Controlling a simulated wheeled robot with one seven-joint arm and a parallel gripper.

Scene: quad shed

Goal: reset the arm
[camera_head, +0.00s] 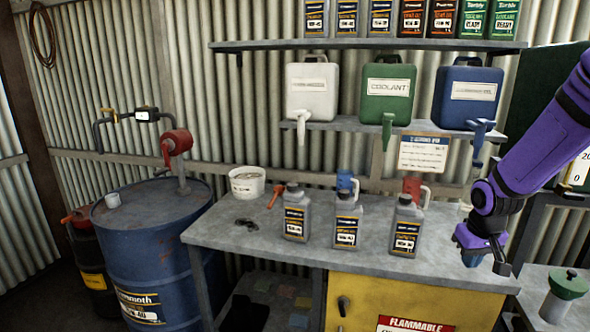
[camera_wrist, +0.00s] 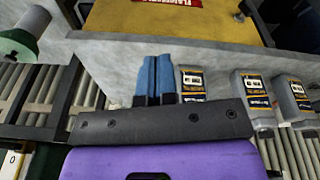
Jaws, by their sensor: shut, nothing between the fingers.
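My gripper (camera_head: 472,260) hangs at the end of my purple arm, at the right end of the grey workbench (camera_head: 240,226) in the head view. In the wrist view my gripper (camera_wrist: 156,62) shows two blue-tipped fingers side by side, shut with nothing between them. The fingers are apart from the several grey bottles, which lie to the right in that view. The arm comes in from the upper right of the head view, bent at the wrist. Part of the gripper is hidden behind its purple body in the head view.
Three grey bottles (camera_head: 346,222) stand on the bench beside a white tub (camera_head: 247,182). White, green (camera_head: 388,92) and blue (camera_head: 468,98) jugs sit on the shelf above. A blue drum (camera_head: 150,250) stands left. A green-topped container (camera_head: 565,293) is at lower right, near my arm.

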